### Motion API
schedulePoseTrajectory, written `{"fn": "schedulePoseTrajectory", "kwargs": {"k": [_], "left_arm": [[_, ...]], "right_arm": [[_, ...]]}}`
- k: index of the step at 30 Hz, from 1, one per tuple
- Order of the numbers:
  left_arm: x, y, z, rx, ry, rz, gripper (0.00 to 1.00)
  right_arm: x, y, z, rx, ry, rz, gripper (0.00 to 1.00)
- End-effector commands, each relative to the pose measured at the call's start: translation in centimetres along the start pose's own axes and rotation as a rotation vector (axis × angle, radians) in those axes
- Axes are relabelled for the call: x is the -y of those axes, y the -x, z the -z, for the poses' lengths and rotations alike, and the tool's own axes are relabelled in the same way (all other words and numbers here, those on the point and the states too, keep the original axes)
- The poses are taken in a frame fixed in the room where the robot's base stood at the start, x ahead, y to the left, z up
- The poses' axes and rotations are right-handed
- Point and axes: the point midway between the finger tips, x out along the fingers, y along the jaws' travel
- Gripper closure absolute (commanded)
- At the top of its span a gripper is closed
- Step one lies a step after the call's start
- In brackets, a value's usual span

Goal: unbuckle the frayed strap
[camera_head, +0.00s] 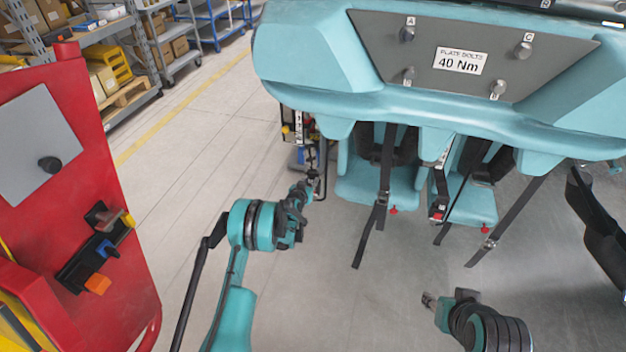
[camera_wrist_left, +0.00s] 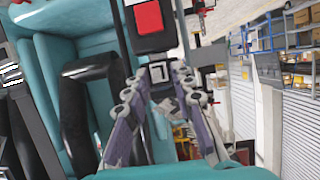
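In the left wrist view a black buckle with a red button (camera_wrist_left: 148,18) is ahead of my left gripper (camera_wrist_left: 160,84), with a pale metal piece (camera_wrist_left: 158,73) below it. The two fingers stand apart on either side of that piece; I see no clear contact. In the head view my left gripper (camera_head: 314,182) is left of the teal seats. Dark straps hang from the seats, one at the left seat (camera_head: 384,175) and one at the right (camera_head: 507,220). I cannot make out fraying. My right gripper (camera_head: 429,299) is low, away from the straps; its opening is unclear.
The teal car body (camera_head: 330,85) with a grey bolt plate (camera_head: 400,55) overhangs the seats. A red cabinet (camera_head: 110,250) with tools stands at the left. Shelves (camera_head: 135,60) are behind. The floor (camera_head: 190,170) between cabinet and car is clear.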

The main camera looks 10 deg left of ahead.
Motion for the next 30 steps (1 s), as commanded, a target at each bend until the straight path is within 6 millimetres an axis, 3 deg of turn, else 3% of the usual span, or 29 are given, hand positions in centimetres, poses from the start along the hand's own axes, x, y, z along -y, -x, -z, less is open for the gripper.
{"fn": "schedulePoseTrajectory", "kwargs": {"k": [2,11,30], "left_arm": [[0.0,0.0,0.0,0.000,0.000,0.000,1.00],[0.0,0.1,0.3,0.000,0.000,0.000,1.00],[0.0,1.4,3.4,0.000,0.000,0.000,1.00]], "right_arm": [[0.0,0.0,0.0,0.000,0.000,0.000,0.60],[0.0,0.1,0.1,0.000,0.000,0.000,0.60],[0.0,1.2,0.9,0.000,0.000,0.000,0.60]]}}
